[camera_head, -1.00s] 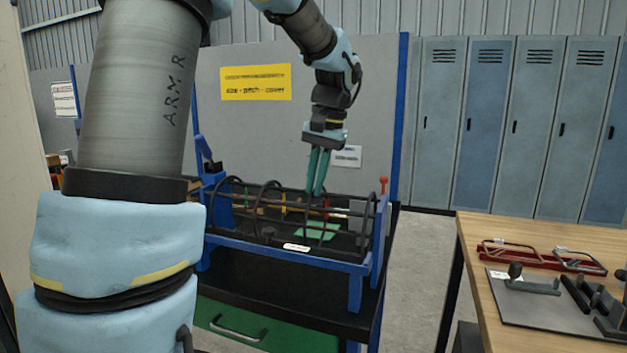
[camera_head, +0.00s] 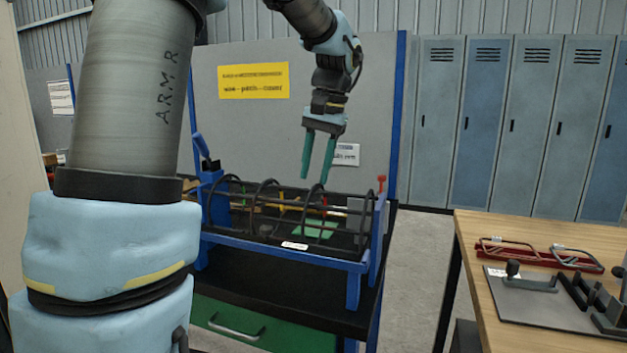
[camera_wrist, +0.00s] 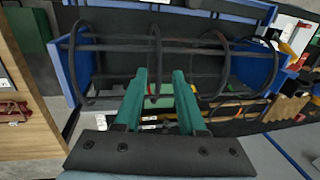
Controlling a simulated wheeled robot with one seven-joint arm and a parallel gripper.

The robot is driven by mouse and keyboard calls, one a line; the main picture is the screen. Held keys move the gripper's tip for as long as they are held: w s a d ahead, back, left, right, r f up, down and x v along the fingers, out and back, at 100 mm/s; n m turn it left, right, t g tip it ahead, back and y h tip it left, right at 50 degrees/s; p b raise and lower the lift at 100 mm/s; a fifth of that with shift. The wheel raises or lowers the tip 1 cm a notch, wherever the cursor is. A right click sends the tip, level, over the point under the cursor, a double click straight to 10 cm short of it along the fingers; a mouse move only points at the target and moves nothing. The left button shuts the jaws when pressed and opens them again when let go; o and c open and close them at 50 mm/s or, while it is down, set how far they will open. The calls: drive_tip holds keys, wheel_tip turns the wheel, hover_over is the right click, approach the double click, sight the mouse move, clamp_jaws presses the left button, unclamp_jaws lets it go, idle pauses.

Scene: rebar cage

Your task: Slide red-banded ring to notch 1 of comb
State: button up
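The rebar cage (camera_head: 285,236) is a set of dark hoops on long bars, held in a blue frame. Several dark rings show. One ring (camera_head: 307,207) stands below my gripper (camera_head: 320,172), and another ring (camera_head: 262,205) is left of it. In the wrist view, a ring (camera_wrist: 156,50) stands just ahead of the fingertips. I cannot tell which ring carries the red band. My gripper is open and empty, with its teal fingers apart above the cage; they also show in the wrist view (camera_wrist: 160,75). I cannot make out the comb or its notch 1.
The blue frame (camera_head: 300,255) has a blue post on the left and a red-knobbed post (camera_head: 381,181) on the right. A green patch (camera_head: 315,229) lies inside the cage. A grey panel is behind.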

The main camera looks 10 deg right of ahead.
wheel_tip(320, 180, up, 8)
drive_tip(key=d, duration=0.1)
drive_tip(key=shift+s+d, duration=0.25)
drive_tip(key=shift+s, duration=0.15)
